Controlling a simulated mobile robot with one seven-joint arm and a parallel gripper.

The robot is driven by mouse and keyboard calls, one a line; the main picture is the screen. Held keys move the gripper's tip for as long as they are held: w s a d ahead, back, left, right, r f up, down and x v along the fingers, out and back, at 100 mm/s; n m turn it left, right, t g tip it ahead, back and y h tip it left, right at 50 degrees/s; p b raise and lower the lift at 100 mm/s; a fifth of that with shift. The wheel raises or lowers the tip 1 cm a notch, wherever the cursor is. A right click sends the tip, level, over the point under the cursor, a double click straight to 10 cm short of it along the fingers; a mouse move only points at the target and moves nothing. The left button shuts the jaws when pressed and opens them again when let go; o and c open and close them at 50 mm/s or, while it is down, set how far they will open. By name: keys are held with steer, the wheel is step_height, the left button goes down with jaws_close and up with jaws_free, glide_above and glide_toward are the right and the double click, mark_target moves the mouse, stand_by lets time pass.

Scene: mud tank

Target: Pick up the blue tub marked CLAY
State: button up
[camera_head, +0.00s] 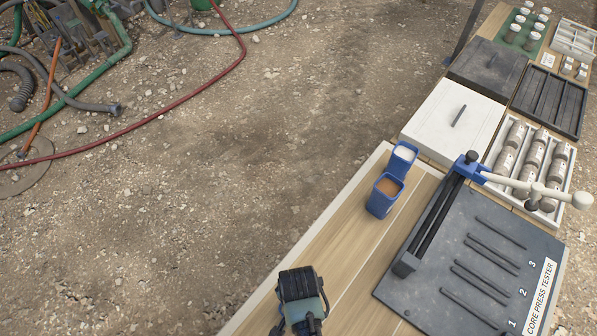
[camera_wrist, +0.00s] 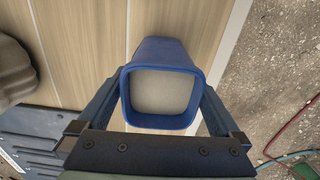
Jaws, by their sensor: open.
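In the wrist view a blue tub (camera_wrist: 160,50) with pale grey-beige contents fills the middle. My gripper (camera_wrist: 162,98) is open, with one finger on each side of this tub; whether they touch it is unclear. No marking on it shows. In the head view, two blue tubs stand upright close together on the wooden bench: one with brown contents (camera_head: 386,188), one behind it with white contents (camera_head: 404,153). Their labels are too small to read. My arm's end shows at the bottom of the head view; its fingers and any tub beneath are hidden there.
The core press tester (camera_head: 470,262), with a long blue-and-white lever (camera_head: 508,182), lies right of the tubs. A white lidded box (camera_head: 452,118) and a tray of cores (camera_head: 527,168) are beyond. The wooden bench (camera_head: 340,243) is bare near the tubs. Gravel lies left.

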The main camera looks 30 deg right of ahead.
steer(key=shift+f, duration=0.7)
steer(key=shift+c, duration=0.2)
jaws_close()
steer(key=shift+r, duration=0.15)
